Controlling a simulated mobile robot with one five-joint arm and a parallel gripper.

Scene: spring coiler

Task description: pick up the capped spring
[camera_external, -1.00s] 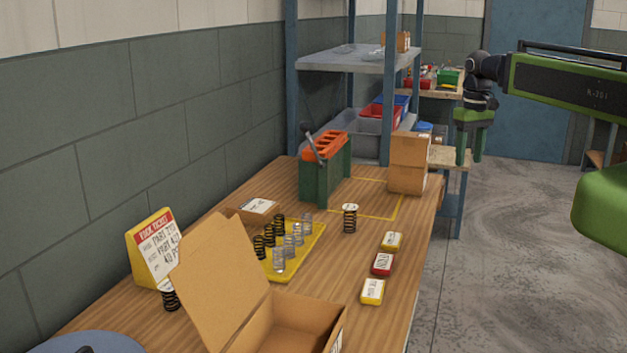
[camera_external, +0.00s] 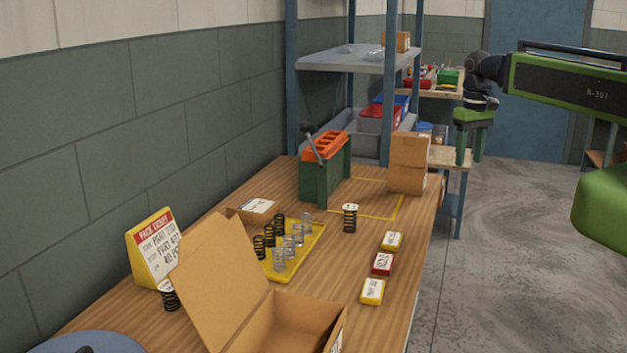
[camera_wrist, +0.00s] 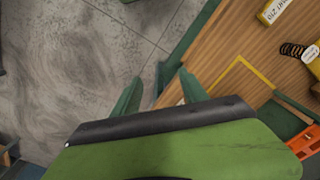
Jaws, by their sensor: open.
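A black spring (camera_external: 350,219) with a pale cap on top stands upright on the wooden table, right of the yellow tray. A black spring (camera_wrist: 293,49) with a white end also shows at the right edge of the wrist view. Another black spring (camera_external: 169,296) with a white top stands beside the pick ticket, partly hidden by the carton flap. My gripper (camera_external: 470,157) is open and empty, pointing down beyond the table's right edge, well apart from the springs. Its two green fingers (camera_wrist: 157,84) are spread over the floor in the wrist view.
A yellow tray (camera_external: 316,246) holds several black and silver springs. An open carton (camera_external: 222,283) stands in front. Small labelled boxes (camera_external: 382,264) line the right edge. Bare wood surrounds the standing spring.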

